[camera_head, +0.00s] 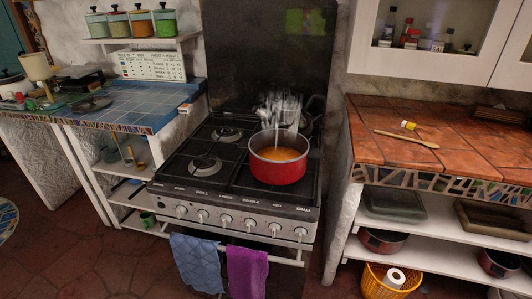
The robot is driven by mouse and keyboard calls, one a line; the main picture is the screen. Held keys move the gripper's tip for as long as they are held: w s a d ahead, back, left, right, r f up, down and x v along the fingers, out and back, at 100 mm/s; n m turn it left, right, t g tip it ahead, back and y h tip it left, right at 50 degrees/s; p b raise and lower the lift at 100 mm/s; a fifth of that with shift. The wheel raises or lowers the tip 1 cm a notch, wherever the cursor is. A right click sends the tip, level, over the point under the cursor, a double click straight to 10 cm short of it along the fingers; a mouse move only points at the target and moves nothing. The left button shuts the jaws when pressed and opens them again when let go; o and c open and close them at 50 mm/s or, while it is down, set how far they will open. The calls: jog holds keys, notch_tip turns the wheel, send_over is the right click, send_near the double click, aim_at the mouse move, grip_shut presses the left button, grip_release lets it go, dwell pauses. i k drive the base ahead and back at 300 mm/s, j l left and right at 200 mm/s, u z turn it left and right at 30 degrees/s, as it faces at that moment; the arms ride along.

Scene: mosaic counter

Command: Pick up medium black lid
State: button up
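A dark, flat, roundish object (92,103) lies on the blue-tiled counter (150,98) at the left. It looks like a black lid, but it is too small to be sure. A dark item (82,80) sits behind it, its shape unclear. A red pot (278,170) with orange contents stands uncovered on the front right of the black stove (225,155). My gripper is not in view.
A wooden spoon (408,138) lies on the orange-tiled counter (470,145) at the right. Blue (197,262) and purple (247,271) towels hang on the stove front. A yellow basket (388,284) is under the right counter. Floor shows at the lower left.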

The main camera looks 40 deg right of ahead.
aim_at(92, 104)
jog(key=i+j+u, duration=0.5)
jog(key=i, duration=0.2)
jog(key=i+u, duration=0.5)
jog(key=i, duration=1.8)
jog(key=i+j+z, duration=0.1)
jog(key=i+z, duration=0.15)
jog(key=i, duration=0.25)
jog(key=i+j+z, duration=0.25)
jog(key=i, duration=0.3)
jog(key=i+j+z, duration=0.25)
jog(key=i, duration=0.25)
